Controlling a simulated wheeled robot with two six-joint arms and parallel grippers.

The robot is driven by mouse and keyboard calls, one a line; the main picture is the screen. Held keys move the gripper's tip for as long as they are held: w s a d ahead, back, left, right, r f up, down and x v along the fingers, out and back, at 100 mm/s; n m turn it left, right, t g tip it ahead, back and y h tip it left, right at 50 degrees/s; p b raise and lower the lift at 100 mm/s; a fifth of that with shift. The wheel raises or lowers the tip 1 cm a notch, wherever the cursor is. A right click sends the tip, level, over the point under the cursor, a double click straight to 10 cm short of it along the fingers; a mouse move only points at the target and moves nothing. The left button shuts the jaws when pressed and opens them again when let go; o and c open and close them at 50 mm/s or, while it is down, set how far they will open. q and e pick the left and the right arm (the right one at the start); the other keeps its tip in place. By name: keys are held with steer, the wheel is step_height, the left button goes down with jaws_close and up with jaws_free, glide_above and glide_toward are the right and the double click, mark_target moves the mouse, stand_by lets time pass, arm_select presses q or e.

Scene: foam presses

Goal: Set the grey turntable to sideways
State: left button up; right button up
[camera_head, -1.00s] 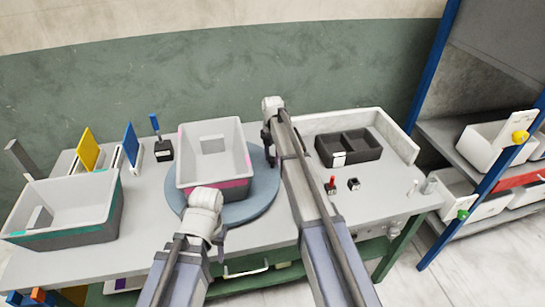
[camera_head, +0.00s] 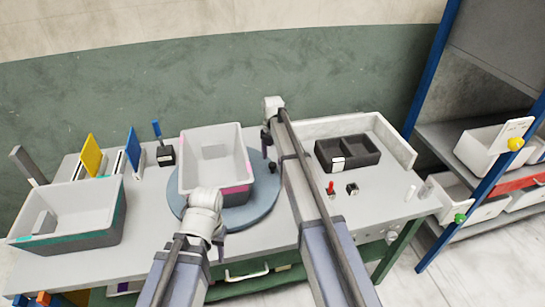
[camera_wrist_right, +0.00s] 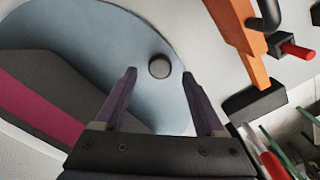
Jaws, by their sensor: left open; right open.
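The grey turntable (camera_head: 262,199) is a round blue-grey disc on the table. A pale bin (camera_head: 213,150) with a magenta stripe stands on it, its long side running front to back. In the right wrist view the disc (camera_wrist_right: 115,35) carries a dark round knob (camera_wrist_right: 159,67) near its edge. My right gripper (camera_wrist_right: 160,75) is open and empty, its fingers to either side of the knob in that view; contact cannot be told. In the head view it (camera_head: 267,148) is at the disc's right edge. My left gripper (camera_head: 216,240) is at the disc's front, its fingers mostly hidden.
A grey bin with a teal stripe (camera_head: 75,241) stands at left. Yellow (camera_head: 93,154) and blue (camera_head: 133,148) panels and a blue-handled lever (camera_head: 157,132) stand behind. A black divided tray (camera_head: 365,150) and a red switch (camera_head: 331,188) lie right. Shelving stands far right.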

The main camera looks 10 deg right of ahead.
step_height(320, 180, up, 5)
steer(key=p, duration=0.4)
steer(key=shift+f, duration=0.1)
steer(key=s+a+m, duration=0.3)
steer(key=s+m, duration=2.4)
steer(key=s, duration=0.3)
steer(key=s+a+n+h, duration=0.1)
steer(key=s+a+n, duration=0.2)
steer(key=a, duration=0.7)
steer(key=s, duration=0.2)
steer(key=shift+s+a+n, duration=0.3)
steer(key=shift+a+n, duration=0.1)
steer(key=shift+s, duration=0.15)
